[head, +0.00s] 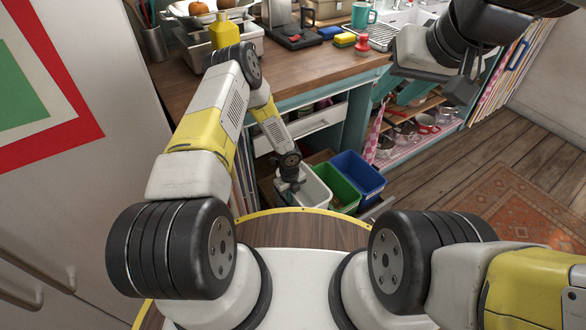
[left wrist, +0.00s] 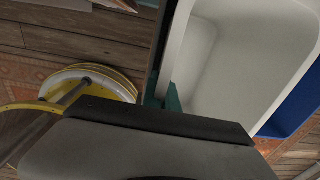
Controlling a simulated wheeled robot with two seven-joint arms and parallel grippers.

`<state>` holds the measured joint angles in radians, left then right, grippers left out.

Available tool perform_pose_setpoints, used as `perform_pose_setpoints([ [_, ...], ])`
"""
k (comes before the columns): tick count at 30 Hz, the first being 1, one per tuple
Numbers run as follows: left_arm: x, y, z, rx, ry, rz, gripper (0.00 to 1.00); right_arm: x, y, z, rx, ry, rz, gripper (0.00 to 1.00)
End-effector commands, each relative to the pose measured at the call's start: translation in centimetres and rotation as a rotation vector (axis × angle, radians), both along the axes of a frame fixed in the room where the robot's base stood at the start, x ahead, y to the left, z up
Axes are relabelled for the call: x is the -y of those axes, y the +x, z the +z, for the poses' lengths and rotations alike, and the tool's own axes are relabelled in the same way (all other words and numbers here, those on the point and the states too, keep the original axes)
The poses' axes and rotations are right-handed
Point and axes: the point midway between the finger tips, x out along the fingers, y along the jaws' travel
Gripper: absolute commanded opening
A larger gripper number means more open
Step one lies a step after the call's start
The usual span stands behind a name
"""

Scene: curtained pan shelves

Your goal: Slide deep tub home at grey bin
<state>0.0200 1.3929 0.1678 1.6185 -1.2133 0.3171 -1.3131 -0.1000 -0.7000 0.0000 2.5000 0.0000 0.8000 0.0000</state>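The grey bin (head: 317,193) looks pale and stands out from under the counter, beside a green bin (head: 340,187) and a blue bin (head: 358,176). The bins seem to sit in a pulled-out deep tub, mostly hidden by them and my arm. My left gripper (head: 290,187) is low at the grey bin's left side. In the left wrist view the empty grey bin (left wrist: 240,70) is close, with a teal edge (left wrist: 173,98) beside it; contact and finger opening are unclear. My right gripper (head: 440,78) is raised at the upper right, apart from the bins; its opening is unclear.
A wooden counter (head: 190,87) with a yellow bottle (head: 224,33) and a teal mug (head: 364,15) is above. A white drawer (head: 305,127) is under it. Open shelves (head: 415,135) with pans stand right. Floor with a rug (head: 505,215) is clear at right.

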Motion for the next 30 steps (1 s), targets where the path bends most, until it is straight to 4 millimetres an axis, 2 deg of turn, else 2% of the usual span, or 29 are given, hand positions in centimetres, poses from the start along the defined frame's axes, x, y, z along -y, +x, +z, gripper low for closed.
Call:
perform_pose_setpoints([
  [10,0.0,0.0,-1.4,0.000,0.000,0.000,0.00,0.0,0.0,0.0,0.000,0.000,0.000,0.35],
  [24,0.0,0.0,-1.6,0.001,0.001,0.000,0.00,0.0,0.0,0.0,0.000,0.000,0.000,0.35],
  [28,0.0,0.0,-1.6,0.001,0.001,0.000,0.28,0.0,0.0,0.0,0.000,0.000,0.000,0.35],
  [30,0.0,0.0,-1.6,0.000,0.000,0.000,0.28,0.0,0.0,0.0,0.000,0.000,0.000,0.35],
])
